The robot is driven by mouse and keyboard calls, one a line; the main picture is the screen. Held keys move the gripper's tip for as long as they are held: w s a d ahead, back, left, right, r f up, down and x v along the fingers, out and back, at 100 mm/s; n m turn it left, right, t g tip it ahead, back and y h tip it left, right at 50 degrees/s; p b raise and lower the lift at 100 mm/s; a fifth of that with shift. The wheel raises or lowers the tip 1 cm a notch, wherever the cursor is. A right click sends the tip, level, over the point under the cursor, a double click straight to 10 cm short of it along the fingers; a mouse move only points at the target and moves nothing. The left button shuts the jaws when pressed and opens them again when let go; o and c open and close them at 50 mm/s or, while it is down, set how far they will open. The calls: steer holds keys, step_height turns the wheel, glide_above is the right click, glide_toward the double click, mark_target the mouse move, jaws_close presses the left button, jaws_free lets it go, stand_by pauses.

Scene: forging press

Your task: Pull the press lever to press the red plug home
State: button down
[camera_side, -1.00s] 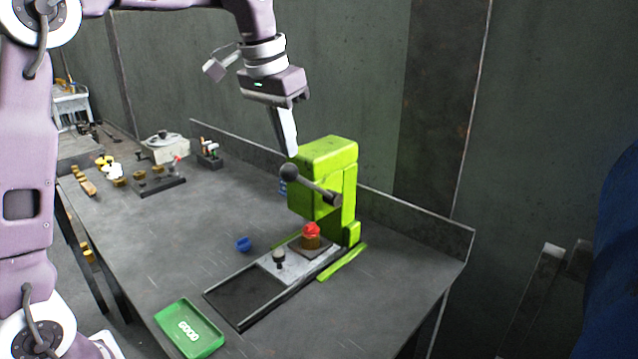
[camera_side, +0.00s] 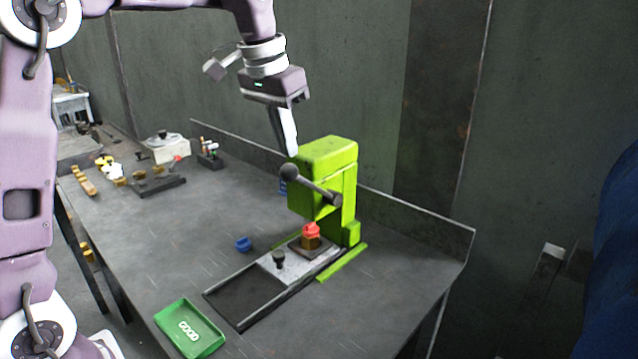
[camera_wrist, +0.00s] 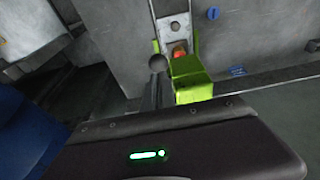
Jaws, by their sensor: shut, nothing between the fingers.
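The green press (camera_side: 335,165) stands at the right part of the bench. Its lever (camera_side: 318,186) has a dark ball knob (camera_side: 289,173) at the upper left end, and the knob also shows in the wrist view (camera_wrist: 158,62). The red plug (camera_side: 311,229) sits on top of a brass-coloured part on the press's sliding plate, below the press head; it shows orange-red in the wrist view (camera_wrist: 180,50). My gripper (camera_side: 292,152) is shut and empty, pointing down just above the knob. I cannot tell whether the fingers touch the knob or the press.
A blue cap-like part (camera_side: 243,244) lies left of the slide. A green tray marked GOOD (camera_side: 189,329) is at the front edge. A dark block with parts (camera_side: 157,186) stands at the back left. The bench's middle is clear.

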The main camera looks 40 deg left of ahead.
mark_target(285, 166)
stand_by(0.4)
steer(key=shift+s+x, duration=0.2)
steer(key=shift+x, duration=0.65)
steer(key=shift+s+f, duration=0.5)
steer(key=shift+f, duration=0.3)
steer(key=shift+s+f, duration=0.5)
steer(key=shift+f, duration=0.35)
steer(key=shift+s+f, duration=0.25)
steer(key=shift+f, duration=0.25)
steer(key=shift+s+f, duration=0.2)
steer(key=shift+f, duration=0.3)
